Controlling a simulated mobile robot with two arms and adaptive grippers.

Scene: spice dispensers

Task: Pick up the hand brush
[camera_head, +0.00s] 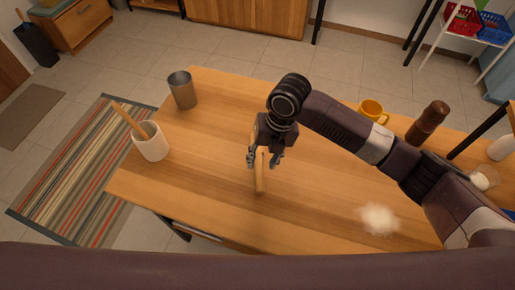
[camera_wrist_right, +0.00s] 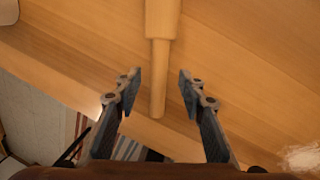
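The hand brush (camera_head: 259,180) lies on the wooden table. In the head view, only its light wooden handle shows, below my right gripper; its bristles are not visible. My right gripper (camera_head: 263,160) is above the handle, with its fingers apart. In the right wrist view, the brush handle (camera_wrist_right: 158,60) runs down from the top edge, narrowing towards its near end. The open fingers of my right gripper (camera_wrist_right: 158,79) are on either side of the handle's thin part, with a gap on both sides. My left gripper is not in view.
A white pot (camera_head: 151,144) with a wooden utensil and a metal cup (camera_head: 182,92) stand at the left. A yellow mug (camera_head: 371,110) and a brown mill (camera_head: 428,123) stand at the right. White powder (camera_head: 379,219) lies on the table (camera_head: 330,200).

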